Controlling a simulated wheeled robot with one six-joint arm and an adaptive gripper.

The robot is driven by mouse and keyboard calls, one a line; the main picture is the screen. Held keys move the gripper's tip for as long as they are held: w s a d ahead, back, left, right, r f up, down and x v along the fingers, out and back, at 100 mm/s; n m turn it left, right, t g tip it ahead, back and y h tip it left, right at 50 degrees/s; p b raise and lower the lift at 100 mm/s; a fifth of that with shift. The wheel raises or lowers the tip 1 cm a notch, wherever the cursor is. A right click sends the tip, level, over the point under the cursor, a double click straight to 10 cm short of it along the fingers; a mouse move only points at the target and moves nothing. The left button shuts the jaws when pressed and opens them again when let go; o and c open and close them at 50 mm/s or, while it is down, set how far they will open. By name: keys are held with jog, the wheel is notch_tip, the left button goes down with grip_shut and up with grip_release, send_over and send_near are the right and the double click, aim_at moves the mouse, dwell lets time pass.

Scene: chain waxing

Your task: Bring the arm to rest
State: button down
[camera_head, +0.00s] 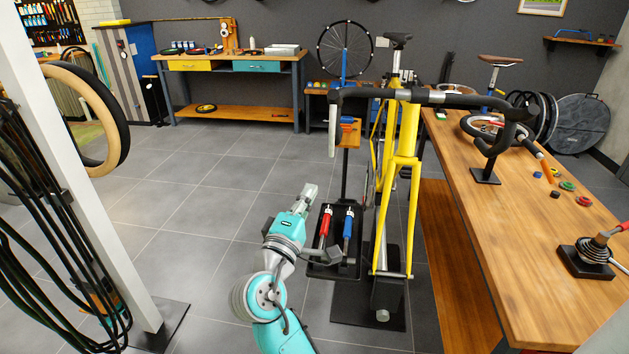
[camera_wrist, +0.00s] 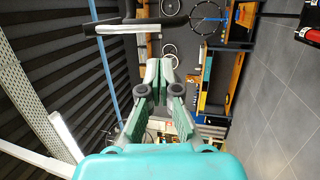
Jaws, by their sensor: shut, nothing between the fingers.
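My gripper (camera_head: 308,193) is at the end of my teal arm, in the lower middle of the head view. It is shut and empty, raised above the floor to the left of the black tool tray (camera_head: 322,266). In the wrist view the two fingers of my gripper (camera_wrist: 158,68) are together, with nothing between them. The yellow bike frame (camera_head: 400,165) stands on a work stand to the right of my arm. A red-handled tool (camera_head: 325,222) and a blue-handled tool (camera_head: 348,224) sit in the tray, apart from my gripper.
A wooden workbench (camera_head: 520,225) with several small parts runs along the right. A white post (camera_head: 85,175) with hanging black tubes and a wheel stands at the left. A bench with drawers (camera_head: 235,112) is at the back. The tiled floor (camera_head: 185,235) left of my arm is clear.

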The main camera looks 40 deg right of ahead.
jog(key=shift+s+a+f, duration=0.2)
jog(key=shift+a, duration=0.25)
dwell(0.3)
jog(key=s+a+f+n+t+y, duration=0.1)
jog(key=a+f+n+t+y, duration=0.15)
jog(key=f, duration=0.45)
jog(key=s+a+f+n+t+y, duration=0.1)
jog(key=a+f+t+y, duration=0.2)
jog(key=f, duration=0.4)
jog(key=s+a+f+y, duration=0.4)
jog(key=s+f+y, duration=0.1)
jog(key=s+f, duration=0.2)
jog(key=s+a+f+y, duration=0.4)
jog(key=s+f+y, duration=0.1)
jog(key=s+f, duration=0.25)
jog(key=s+a+r+m+y, duration=0.1)
jog(key=s+m, duration=0.3)
jog(key=s, duration=0.7)
jog(key=s+a+r+m+y, duration=0.2)
jog(key=s+a+r+m, duration=0.1)
jog(key=s, duration=0.8)
jog(key=shift+a+r+m, duration=0.15)
jog(key=shift+a+m, duration=0.05)
jog(key=shift+m, duration=0.45)
